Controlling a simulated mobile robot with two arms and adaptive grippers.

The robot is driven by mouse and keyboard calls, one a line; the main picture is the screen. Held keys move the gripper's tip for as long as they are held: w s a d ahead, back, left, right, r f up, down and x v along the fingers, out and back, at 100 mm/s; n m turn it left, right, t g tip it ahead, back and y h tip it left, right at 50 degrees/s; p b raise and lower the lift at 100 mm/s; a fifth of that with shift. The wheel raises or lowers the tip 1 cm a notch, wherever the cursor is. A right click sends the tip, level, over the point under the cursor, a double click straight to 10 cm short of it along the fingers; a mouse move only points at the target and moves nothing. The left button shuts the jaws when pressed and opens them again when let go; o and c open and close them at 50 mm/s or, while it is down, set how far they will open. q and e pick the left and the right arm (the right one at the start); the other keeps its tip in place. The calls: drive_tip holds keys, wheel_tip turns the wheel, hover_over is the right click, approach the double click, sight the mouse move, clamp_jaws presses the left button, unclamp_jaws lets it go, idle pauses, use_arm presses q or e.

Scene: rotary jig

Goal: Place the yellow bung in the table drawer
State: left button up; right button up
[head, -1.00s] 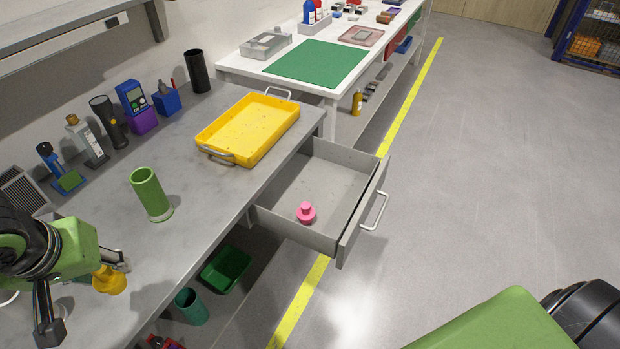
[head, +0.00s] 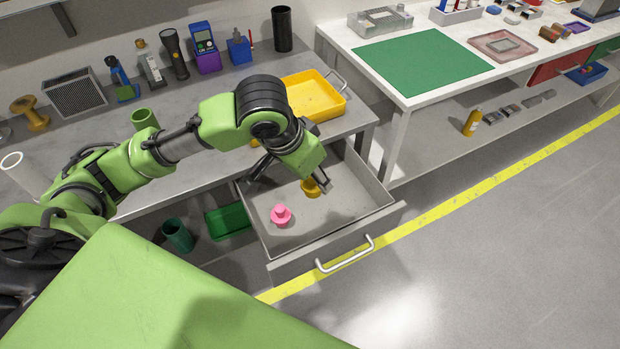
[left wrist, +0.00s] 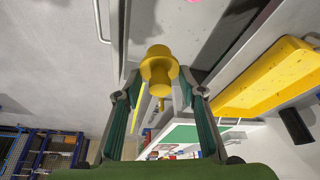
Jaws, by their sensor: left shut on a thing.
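The yellow bung (head: 311,188) is in my left gripper (head: 300,184), over the inside of the open table drawer (head: 345,214). In the left wrist view the bung (left wrist: 158,68) sits between the two fingertips of the left gripper (left wrist: 155,92), which is shut on it. The gap between the bung and the drawer floor cannot be told. A pink bung-like piece (head: 281,215) stands on the drawer floor, left of the yellow bung. My right gripper is not in view.
The drawer is pulled out from the grey bench, its handle (head: 345,254) in front. A yellow tray (head: 318,98) and a green cup (head: 145,118) are on the bench. Green bin (head: 228,222) lies below. The drawer's right part is clear.

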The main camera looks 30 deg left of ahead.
use_arm(q)
drive_tip(key=shift+a+f+m+h+p, duration=0.2)
drive_tip(key=shift+a+f+m+p, duration=0.1)
drive_tip(key=shift+f+m, duration=0.25)
drive_tip(key=shift+a+f+m+h+p, duration=0.25)
drive_tip(key=shift+f+m, duration=0.2)
drive_tip(key=shift+f, duration=0.15)
drive_tip(key=shift+s+a+f+m+g+p, duration=0.2)
drive_tip(key=shift+a+f+m+g+p, duration=0.1)
drive_tip(key=shift+a+f+m, duration=0.4)
drive_tip(key=p, duration=0.2)
hover_over(337, 196)
drive_tip(key=shift+h, duration=0.25)
wheel_tip(337, 196, down, 10)
drive_tip(key=shift+s+f, duration=0.15)
drive_tip(key=shift+f, duration=1.75)
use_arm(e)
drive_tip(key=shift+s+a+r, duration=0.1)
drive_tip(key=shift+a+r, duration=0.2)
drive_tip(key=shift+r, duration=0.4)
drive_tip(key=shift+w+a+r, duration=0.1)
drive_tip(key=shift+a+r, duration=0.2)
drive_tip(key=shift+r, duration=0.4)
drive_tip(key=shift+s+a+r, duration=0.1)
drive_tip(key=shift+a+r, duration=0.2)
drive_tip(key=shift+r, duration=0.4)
